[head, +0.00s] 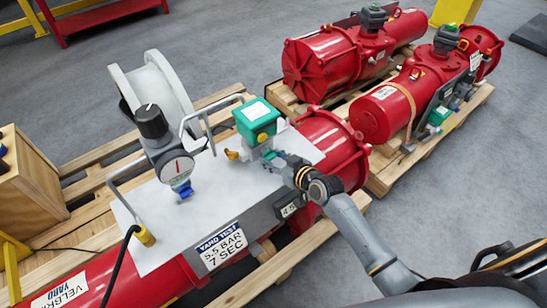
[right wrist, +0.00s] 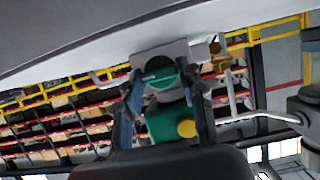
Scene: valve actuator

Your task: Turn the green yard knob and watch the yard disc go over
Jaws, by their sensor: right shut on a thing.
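The green yard knob (right wrist: 158,74) shows in the right wrist view as a round green face with a pale line across it. My right gripper (right wrist: 160,92) has a finger on each side of the knob and is shut on it. The green box (right wrist: 166,122) carries a yellow disc (right wrist: 187,128). I cannot tell which part is the yard disc. My left gripper is not in view.
A grey plate (head: 150,240) on the red actuator carries bent metal handles (head: 190,120), a black-knobbed regulator (head: 152,122) with a round gauge, and a sign (head: 222,245). More red actuators (head: 335,65) lie on pallets behind. A wooden box (head: 25,185) stands at the left.

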